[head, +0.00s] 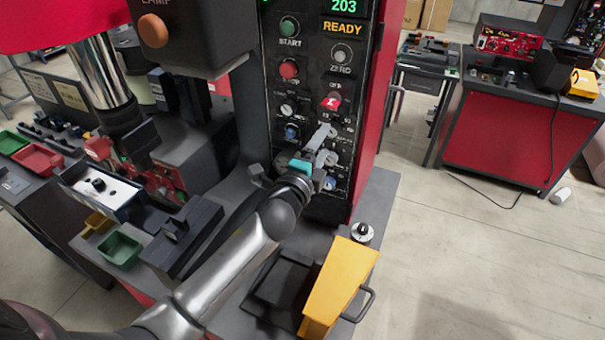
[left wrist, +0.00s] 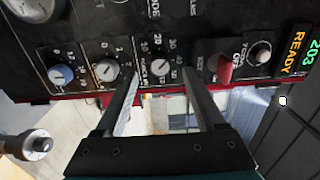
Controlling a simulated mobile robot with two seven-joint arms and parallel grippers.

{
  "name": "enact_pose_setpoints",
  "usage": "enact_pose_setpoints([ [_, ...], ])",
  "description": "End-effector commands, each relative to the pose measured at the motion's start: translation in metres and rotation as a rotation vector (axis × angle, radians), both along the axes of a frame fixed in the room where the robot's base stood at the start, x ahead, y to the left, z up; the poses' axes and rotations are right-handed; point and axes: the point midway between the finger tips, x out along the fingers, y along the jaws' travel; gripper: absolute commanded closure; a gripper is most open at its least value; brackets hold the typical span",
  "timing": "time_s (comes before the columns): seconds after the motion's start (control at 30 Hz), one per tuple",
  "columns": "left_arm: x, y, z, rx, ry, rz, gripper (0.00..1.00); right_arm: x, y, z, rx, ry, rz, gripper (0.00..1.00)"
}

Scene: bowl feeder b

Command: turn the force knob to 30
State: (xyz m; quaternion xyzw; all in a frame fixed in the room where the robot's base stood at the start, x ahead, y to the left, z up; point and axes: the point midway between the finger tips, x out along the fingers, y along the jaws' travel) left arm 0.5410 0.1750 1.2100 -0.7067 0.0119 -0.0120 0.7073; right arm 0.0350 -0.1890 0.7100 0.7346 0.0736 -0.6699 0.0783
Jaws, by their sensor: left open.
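The force knob (left wrist: 160,69) is a small grey dial on the black panel, with numbers around it, in the left wrist view. It appears between the two fingertips of my left gripper (left wrist: 161,78), which is open with a finger to each side and nothing gripped. I cannot tell the gap to the panel or read the pointer exactly. In the head view my left gripper (head: 328,143) is in front of the lower panel and partly hides the dials there. My right gripper is out of view.
A grey knob (left wrist: 106,70) and a blue knob (left wrist: 61,75) sit on one side, a red switch (left wrist: 225,69) on the other. The display (head: 343,28) reads 203 and READY. A yellow pedal cover (head: 340,285) and a loose dial (head: 363,233) are at the front.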

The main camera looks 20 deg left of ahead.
Motion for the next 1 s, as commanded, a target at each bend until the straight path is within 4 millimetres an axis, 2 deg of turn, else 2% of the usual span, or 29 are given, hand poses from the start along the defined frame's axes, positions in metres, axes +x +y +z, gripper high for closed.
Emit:
enact_pose_setpoints([
  [0.4, -0.073, 0.002, -0.002, -0.002, 0.002, -0.001, 0.29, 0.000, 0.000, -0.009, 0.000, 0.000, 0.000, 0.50],
  [0.6, -0.099, 0.003, -0.001, -0.001, 0.001, -0.001, 0.29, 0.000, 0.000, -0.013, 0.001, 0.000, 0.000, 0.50],
  [0.8, -0.112, 0.004, -0.001, 0.000, 0.000, 0.000, 0.29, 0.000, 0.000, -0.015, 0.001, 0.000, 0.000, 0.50],
  [1.0, -0.114, 0.004, 0.000, 0.000, -0.001, 0.000, 0.29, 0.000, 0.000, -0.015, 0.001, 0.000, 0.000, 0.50],
])
